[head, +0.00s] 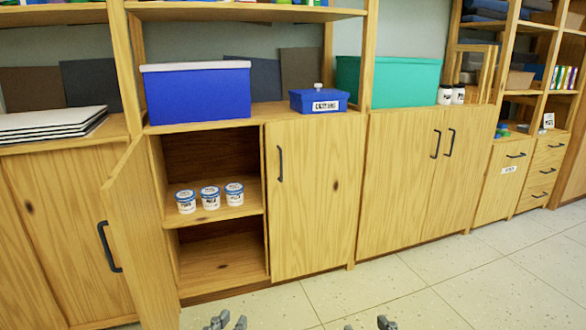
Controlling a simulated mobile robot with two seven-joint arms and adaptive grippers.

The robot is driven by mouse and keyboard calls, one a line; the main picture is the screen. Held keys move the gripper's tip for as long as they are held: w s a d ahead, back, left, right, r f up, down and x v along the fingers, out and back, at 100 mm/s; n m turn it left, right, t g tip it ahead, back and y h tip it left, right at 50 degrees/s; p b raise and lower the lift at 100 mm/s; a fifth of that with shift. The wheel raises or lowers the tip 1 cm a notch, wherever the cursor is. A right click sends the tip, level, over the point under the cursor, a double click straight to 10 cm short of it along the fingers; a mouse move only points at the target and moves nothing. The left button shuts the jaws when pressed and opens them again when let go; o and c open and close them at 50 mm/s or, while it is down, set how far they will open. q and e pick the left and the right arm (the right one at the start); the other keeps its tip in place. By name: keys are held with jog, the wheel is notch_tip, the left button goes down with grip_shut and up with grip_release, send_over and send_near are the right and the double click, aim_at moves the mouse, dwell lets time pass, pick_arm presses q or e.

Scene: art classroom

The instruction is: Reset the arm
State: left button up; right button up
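My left gripper (229,321) shows at the bottom edge of the head view, left of the middle. Only its grey fingertips are in the picture, with a gap between them, and nothing shows in the gap. My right gripper (367,325) is at the bottom edge to the right of it. Its fingertips stand wider apart, with only floor visible between them. Both are in front of the cabinets and apart from them. The rest of both arms is out of the picture.
A cabinet door (141,240) stands open at the left, with three labelled tubs (210,198) on the shelf inside. The neighbouring door (314,197) is shut. A blue box (198,95) and a teal box (396,83) sit on top. The tiled floor (450,285) is clear at right.

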pick_arm(q)
jog(key=s+a+f+n+g+y+p, duration=0.1)
jog(key=s+a+f+g+y+p, duration=0.2)
jog(key=s+a+f+g, duration=0.3)
jog(key=s+a+f+n+g+y+p, duration=0.1)
jog(key=s+a+f+g+y+p, duration=0.2)
jog(key=f, duration=1.2)
jog(key=s+a+g+p, duration=0.3)
jog(key=s+a+g, duration=0.1)
jog(key=s+a, duration=0.2)
jog(key=shift+a+f+n+y, duration=0.25)
jog(key=shift+a+n+y, duration=0.05)
jog(key=shift+a, duration=0.4)
pick_arm(e)
jog(key=s+d+f+g+h, duration=0.1)
jog(key=s+d+f+g, duration=0.3)
jog(key=f, duration=0.3)
jog(key=s+d+f+m+g+h, duration=0.1)
jog(key=s+d+f+g+h, duration=0.1)
jog(key=s+d+f+g, duration=0.2)
jog(key=s+d+f+g+h, duration=0.2)
jog(key=s+d+f+g, duration=0.2)
jog(key=d+f, duration=0.3)
notch_tip(320, 180, down, 5)
jog(key=shift+f+m, duration=0.15)
jog(key=shift+m, duration=0.25)
